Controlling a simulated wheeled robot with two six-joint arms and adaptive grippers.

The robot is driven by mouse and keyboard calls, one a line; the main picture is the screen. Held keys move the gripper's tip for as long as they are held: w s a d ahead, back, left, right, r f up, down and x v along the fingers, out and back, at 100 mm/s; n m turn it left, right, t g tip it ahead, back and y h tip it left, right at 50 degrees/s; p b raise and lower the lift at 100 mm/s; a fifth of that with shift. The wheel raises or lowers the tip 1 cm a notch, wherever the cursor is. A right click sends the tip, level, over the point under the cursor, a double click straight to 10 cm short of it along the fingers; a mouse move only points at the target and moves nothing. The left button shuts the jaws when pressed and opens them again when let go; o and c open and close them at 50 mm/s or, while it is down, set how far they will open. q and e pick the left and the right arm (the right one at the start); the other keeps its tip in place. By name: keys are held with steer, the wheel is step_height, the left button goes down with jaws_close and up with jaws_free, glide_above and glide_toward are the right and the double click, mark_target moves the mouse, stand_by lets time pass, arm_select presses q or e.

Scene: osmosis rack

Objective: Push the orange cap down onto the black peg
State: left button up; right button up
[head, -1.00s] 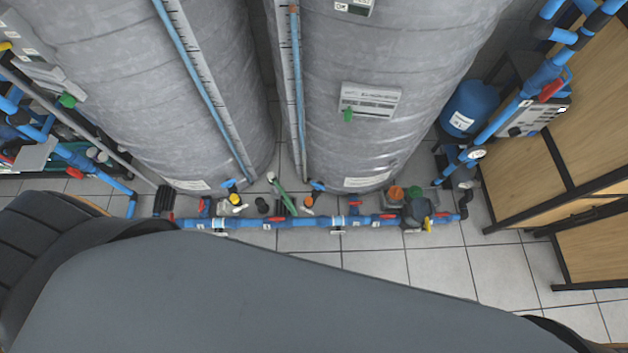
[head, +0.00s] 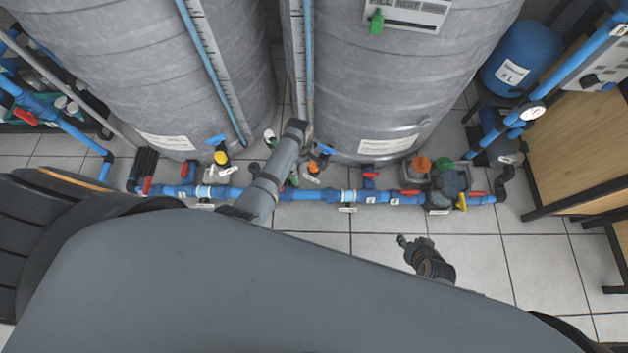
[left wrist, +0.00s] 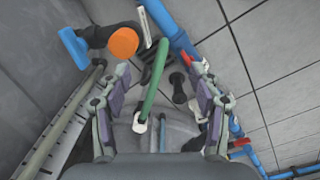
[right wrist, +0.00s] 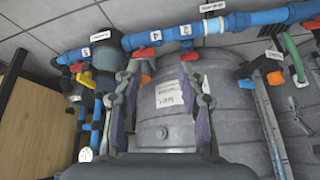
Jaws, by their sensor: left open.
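A round orange cap (left wrist: 123,41) shows in the left wrist view over a black fitting (left wrist: 98,36). I cannot tell how far it sits on a peg. In the head view a small orange cap (head: 313,168) is near the pipe, right of my left arm, and a larger one (head: 421,163) is further right. A black peg-like part (left wrist: 180,90) stands right of a green handle. My left gripper (left wrist: 158,72) is open and empty, with the cap beyond its left finger. My right gripper (right wrist: 162,62) is open and empty, facing a tank.
Two grey tanks (head: 390,90) stand behind a blue pipe (head: 375,197) with red handles. A green handle (left wrist: 151,88) rises near my left fingers. A grey pump-like unit (head: 449,186) is at the pipe's right. The tiled floor (head: 380,240) in front is mostly clear.

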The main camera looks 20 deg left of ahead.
mark_target(312, 163)
arm_select(q)
steer(key=w+d+r+n+b, duration=0.2)
steer(key=w+r+n+b, duration=0.1)
steer(key=w+n+b, duration=0.2)
steer(key=shift+r, duration=0.3)
arm_select(e)
steer(key=shift+t+y, duration=0.4)
steer(key=shift+t, duration=0.4)
steer(key=w+r, duration=0.1)
steer(key=a+r, duration=0.1)
steer(key=w+a+r, duration=0.1)
steer(key=r, duration=0.1)
steer(key=shift+w+a, duration=0.1)
steer(key=shift+w, duration=0.2)
